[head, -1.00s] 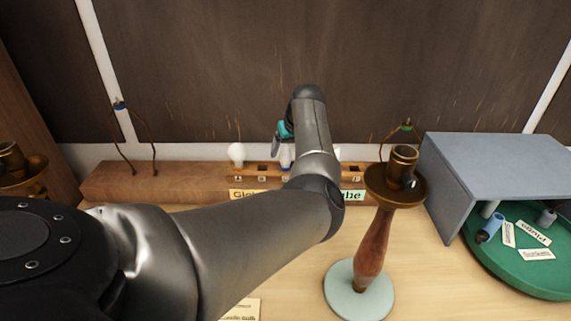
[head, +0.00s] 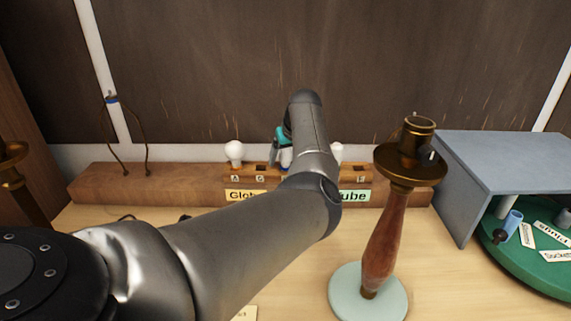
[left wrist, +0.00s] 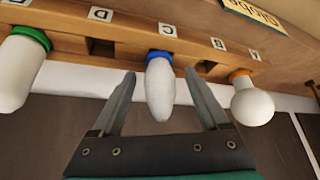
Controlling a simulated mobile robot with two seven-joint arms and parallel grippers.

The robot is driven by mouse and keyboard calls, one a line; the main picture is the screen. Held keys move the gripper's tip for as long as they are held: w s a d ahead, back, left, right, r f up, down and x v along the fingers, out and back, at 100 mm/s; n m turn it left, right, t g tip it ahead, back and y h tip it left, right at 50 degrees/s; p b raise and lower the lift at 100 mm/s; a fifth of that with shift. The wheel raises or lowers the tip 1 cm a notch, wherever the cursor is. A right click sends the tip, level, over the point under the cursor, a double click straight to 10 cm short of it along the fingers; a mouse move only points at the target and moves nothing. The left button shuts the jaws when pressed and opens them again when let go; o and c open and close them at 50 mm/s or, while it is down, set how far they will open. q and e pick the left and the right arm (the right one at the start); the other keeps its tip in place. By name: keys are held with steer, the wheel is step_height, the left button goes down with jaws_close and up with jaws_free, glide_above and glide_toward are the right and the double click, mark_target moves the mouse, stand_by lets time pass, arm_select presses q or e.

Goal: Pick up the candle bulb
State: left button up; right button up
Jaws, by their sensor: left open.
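The candle bulb (left wrist: 160,90) is white and tapered with a blue collar. My left gripper (left wrist: 160,73) is open, with one finger on each side of the bulb and a visible gap on both sides. In the head view my left gripper (head: 283,142) is at the rack, and the arm and gripper mostly hide the candle bulb. My right gripper is not in view.
A round globe bulb (left wrist: 252,105) with an orange collar and a tube bulb (left wrist: 20,70) with a green collar flank the candle bulb. A lamp stand (head: 382,245) stands right of my arm. A grey box-like shelter (head: 500,165) covers part of a green tray (head: 520,265).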

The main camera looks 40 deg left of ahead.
arm_select(q)
jaws_close()
stand_by(0.6)
